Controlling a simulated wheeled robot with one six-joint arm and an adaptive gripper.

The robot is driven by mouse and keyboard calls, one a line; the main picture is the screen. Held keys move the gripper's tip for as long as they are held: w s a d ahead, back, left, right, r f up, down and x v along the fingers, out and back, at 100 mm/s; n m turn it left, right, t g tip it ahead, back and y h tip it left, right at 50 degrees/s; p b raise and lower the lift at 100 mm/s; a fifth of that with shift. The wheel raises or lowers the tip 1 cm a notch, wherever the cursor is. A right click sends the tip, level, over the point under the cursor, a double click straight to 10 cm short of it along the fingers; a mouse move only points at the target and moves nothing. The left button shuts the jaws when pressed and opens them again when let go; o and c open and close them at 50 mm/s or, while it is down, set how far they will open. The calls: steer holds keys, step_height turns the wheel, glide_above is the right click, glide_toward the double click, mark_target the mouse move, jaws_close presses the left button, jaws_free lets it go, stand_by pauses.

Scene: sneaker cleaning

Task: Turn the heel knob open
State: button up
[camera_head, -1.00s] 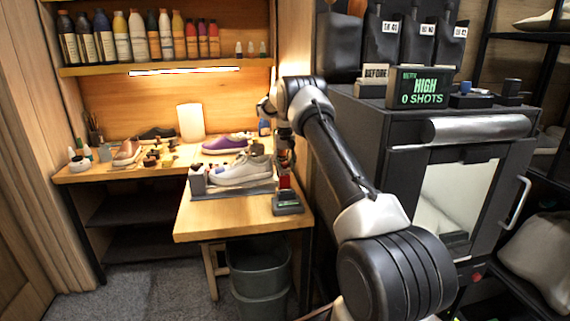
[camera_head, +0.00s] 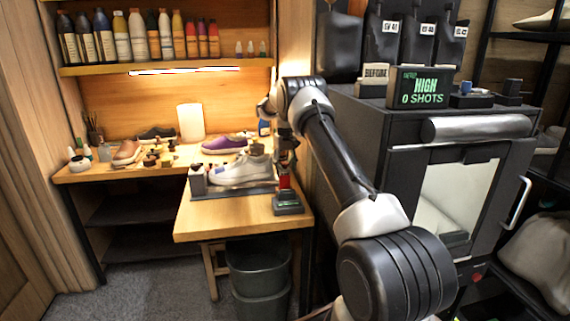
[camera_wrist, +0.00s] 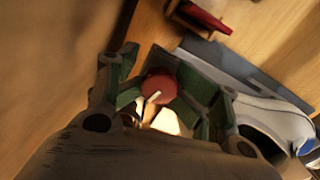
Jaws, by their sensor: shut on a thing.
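The heel knob (camera_wrist: 160,86) is round and red with a white pointer line, seen close in the wrist view. My gripper (camera_wrist: 163,78) has its green-padded fingers shut on it, one on each side. The white sneaker (camera_wrist: 265,112) lies to the right of the knob, partly cut off by the frame. In the head view the sneaker (camera_head: 242,169) rests in a grey holder (camera_head: 240,190) on the wooden table. My gripper (camera_head: 287,150) is small and dark there, at the sneaker's right end. The knob is hard to make out in that view.
A small dark device (camera_head: 288,204) stands at the table's right front. A purple shoe (camera_head: 226,144) and bottles are behind. The black cabinet (camera_head: 450,180) stands to the right. A bin (camera_head: 258,268) is below. The table's front left (camera_head: 205,222) is clear.

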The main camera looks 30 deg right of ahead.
steer(key=m, duration=0.7)
steer(key=shift+s+f, duration=0.1)
steer(key=m, duration=0.6)
steer(key=shift+m, duration=0.4)
steer(key=m, duration=1)
steer(key=shift+o, duration=0.6)
steer(key=m, duration=0.3)
steer(key=shift+r, duration=0.2)
steer(key=shift+c, duration=0.4)
steer(key=shift+w+r, duration=0.1)
steer(key=shift+w, duration=0.1)
steer(key=shift+c, duration=1)
